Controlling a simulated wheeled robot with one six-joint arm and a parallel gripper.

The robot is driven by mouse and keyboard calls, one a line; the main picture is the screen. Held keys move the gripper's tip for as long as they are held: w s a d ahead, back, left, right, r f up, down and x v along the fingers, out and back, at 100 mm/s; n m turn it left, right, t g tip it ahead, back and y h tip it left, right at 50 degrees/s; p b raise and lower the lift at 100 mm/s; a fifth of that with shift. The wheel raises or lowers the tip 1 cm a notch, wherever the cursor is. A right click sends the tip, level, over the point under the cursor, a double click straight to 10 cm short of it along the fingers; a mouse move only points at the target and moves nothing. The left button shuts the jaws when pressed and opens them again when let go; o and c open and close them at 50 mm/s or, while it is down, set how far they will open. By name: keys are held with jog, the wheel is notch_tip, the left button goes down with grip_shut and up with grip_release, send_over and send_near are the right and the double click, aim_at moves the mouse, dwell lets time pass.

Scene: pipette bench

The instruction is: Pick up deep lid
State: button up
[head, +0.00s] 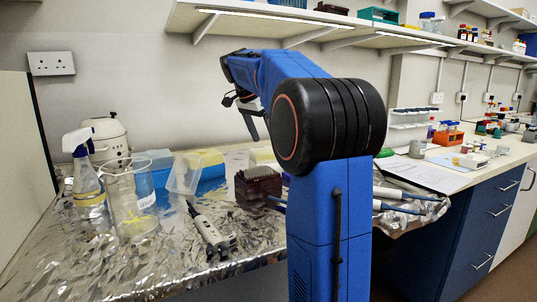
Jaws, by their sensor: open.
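A clear, deep plastic piece that looks like the deep lid (184,175) stands tilted on the foil-covered bench. It is close to a blue box (210,171) with a yellow top, and I cannot tell if they touch. My gripper (252,128) is above the back of the bench, up and to the right of the lid, pointing down. It is open and well apart from the lid, with nothing visible in it. My own arm hides part of the bench behind it.
A clear beaker (131,205) and a spray bottle (88,185) stand left of the lid. A pipette (209,232) lies in front of it, and a dark red rack (257,187) stands to the right. A shelf (290,30) hangs above. Bare foil lies at the front left.

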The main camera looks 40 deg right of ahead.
aim_at(268, 147)
jog(key=shift+x, duration=1.55)
jog(key=shift+r, duration=0.1)
jog(key=c, duration=1.1)
jog(key=shift+r, duration=0.1)
notch_tip(268, 147, up, 8)
jog(key=shift+s+f, duration=0.2)
jog(key=shift+f, duration=2)
